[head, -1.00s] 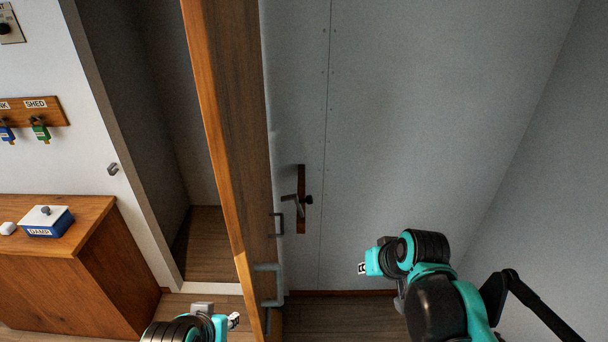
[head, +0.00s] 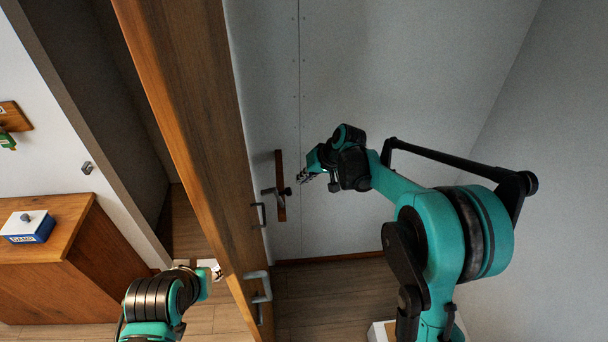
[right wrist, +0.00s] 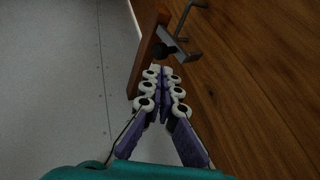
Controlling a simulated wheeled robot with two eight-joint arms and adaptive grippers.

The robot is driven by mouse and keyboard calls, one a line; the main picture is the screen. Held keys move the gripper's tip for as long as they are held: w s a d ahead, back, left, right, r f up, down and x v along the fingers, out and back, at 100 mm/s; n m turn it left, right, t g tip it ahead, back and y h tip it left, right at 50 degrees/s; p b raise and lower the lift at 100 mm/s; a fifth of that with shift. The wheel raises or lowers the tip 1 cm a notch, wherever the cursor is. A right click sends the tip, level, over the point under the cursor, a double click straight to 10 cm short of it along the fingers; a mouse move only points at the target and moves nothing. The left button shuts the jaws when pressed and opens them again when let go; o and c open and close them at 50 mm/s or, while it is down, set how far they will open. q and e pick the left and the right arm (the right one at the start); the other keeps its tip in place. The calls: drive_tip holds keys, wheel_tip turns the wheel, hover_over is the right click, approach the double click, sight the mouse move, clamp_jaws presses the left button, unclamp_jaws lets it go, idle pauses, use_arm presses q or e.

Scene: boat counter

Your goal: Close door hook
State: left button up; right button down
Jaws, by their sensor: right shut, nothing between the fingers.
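The wooden door (head: 190,130) stands open, seen nearly edge-on. Behind it, a dark wooden strip (head: 281,205) on the grey wall carries a metal hook (head: 268,191) with a black knob. In the right wrist view the hook (right wrist: 181,42) projects from the strip (right wrist: 148,45) toward the door face. My right gripper (head: 301,177) is shut and empty, just right of the strip; its fingertips (right wrist: 160,72) are close to the knob, and contact cannot be told. My left gripper (head: 217,270) is low at the door's left side; its fingers are too small to read.
Two metal handles, a small dark one (head: 259,215) and a larger grey one (head: 260,287), project from the door. A wooden cabinet (head: 60,235) with a blue-and-white box (head: 28,227) stands at left. A catch (head: 87,168) is on the white wall. The right grey wall is bare.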

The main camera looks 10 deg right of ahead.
sight(278, 192)
drive_tip(key=x, duration=0.6)
drive_tip(key=shift+s+a+f, duration=0.1)
drive_tip(key=shift+a, duration=1.05)
drive_tip(key=shift+a+f, duration=0.15)
drive_tip(key=shift+a, duration=0.4)
drive_tip(key=shift+a, duration=0.15)
